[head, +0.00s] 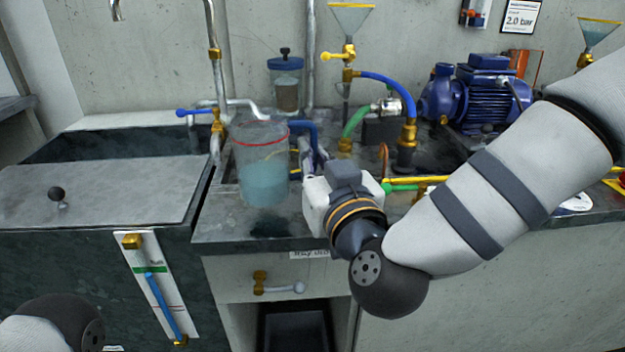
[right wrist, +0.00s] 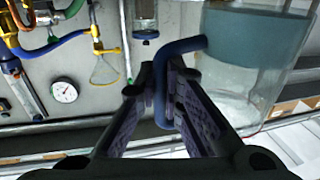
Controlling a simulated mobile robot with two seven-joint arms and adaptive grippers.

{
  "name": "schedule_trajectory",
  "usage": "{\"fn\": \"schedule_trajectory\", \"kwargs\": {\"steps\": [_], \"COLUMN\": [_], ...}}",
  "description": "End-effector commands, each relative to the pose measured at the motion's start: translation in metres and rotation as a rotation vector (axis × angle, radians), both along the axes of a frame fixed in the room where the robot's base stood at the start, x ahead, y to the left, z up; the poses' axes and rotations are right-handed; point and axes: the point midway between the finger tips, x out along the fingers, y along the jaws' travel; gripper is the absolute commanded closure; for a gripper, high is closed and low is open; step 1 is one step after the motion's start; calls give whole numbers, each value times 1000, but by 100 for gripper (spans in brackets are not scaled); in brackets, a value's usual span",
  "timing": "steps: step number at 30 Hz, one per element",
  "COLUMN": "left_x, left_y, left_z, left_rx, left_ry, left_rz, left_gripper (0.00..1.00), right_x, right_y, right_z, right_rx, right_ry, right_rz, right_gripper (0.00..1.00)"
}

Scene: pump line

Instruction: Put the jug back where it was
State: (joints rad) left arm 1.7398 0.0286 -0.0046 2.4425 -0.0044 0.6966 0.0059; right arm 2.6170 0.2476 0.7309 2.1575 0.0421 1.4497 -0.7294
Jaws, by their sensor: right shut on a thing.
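The jug (head: 264,170) is clear, with a red line around its upper part and bluish liquid in it. It is upright over the counter, left of my right gripper (head: 310,158). A dark patch shows on the counter below its base; it seems slightly raised, but I cannot tell for sure. In the right wrist view the jug (right wrist: 250,60) is at upper right, and its blue handle (right wrist: 160,85) runs between the fingers of my right gripper (right wrist: 163,98), which is shut on it. My left gripper is out of view; only part of my left arm shows.
A sink with a grey cover (head: 110,190) is at left. The tap pipe (head: 215,110), funnel stand (head: 348,70), hoses and blue pump (head: 485,100) stand behind. Bare counter lies in front of the jug.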

Motion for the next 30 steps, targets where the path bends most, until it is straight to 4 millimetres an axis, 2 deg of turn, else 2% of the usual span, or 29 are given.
{"fn": "schedule_trajectory", "kwargs": {"steps": [1, 4, 15, 16, 18, 29, 30], "left_x": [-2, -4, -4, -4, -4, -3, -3], "left_y": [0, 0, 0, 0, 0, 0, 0], "left_z": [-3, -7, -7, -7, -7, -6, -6], "left_rx": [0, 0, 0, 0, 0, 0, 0], "left_ry": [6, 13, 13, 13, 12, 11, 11], "left_rz": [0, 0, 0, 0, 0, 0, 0], "left_gripper": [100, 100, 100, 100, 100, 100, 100], "right_x": [1, 0, 0, 0, 0, 0, -5], "right_y": [2, 1, 1, 1, 1, 1, 0], "right_z": [-12, -32, -35, -35, -35, -30, -31], "right_rx": [0, 0, 1, 0, 0, 0, -2], "right_ry": [5, 4, 0, 2, 2, 0, 3], "right_rz": [1, 1, 1, 1, 1, 1, 3], "right_gripper": [100, 100, 100, 85, 72, 72, 72]}}
